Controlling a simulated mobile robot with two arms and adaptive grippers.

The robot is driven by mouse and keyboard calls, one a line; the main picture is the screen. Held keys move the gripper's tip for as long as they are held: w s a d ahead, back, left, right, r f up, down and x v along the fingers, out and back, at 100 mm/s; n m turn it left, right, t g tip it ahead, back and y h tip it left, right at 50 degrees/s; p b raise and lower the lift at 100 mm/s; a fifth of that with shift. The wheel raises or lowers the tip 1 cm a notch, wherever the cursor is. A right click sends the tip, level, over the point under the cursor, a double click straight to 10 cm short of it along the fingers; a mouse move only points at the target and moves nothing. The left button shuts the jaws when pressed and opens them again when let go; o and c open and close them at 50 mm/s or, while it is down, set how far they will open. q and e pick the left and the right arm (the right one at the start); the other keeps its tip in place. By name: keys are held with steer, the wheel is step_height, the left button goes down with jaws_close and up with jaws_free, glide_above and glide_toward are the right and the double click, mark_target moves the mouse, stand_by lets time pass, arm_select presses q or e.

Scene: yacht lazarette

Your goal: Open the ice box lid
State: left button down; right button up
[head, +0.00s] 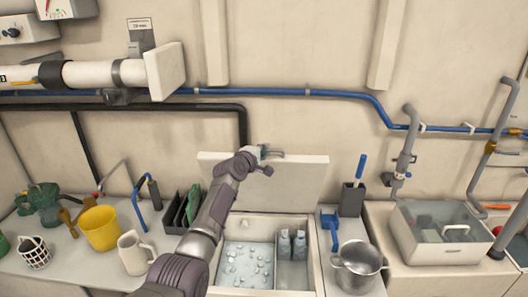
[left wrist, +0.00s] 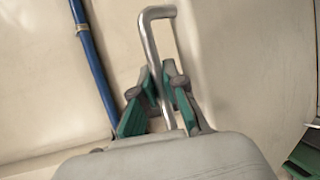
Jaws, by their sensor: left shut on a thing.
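The ice box lid (head: 300,184) is a white slab that stands raised and near upright at the back of the ice box (head: 228,222). Ice cubes and a few bottles show inside the box. My left gripper (head: 262,154) is at the top edge of the lid. In the left wrist view its green-padded fingers (left wrist: 160,95) are shut on a metal bar handle (left wrist: 152,45). My left arm covers the left part of the lid and box. My right gripper does not show.
A blue scoop (head: 330,222), a steel pot (head: 358,262) and a grey holder with a blue handle (head: 352,190) are right of the box. A yellow bucket (head: 100,230) and a white jug (head: 133,252) are at left. A blue pipe (head: 280,92) runs along the wall behind.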

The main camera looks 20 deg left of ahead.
arm_select(q)
steer(key=c, duration=1.5)
jaws_free()
steer(key=shift+f, duration=0.1)
steer(key=shift+s, duration=0.1)
steer(key=v, duration=1.2)
steer(key=shift+d, duration=0.1)
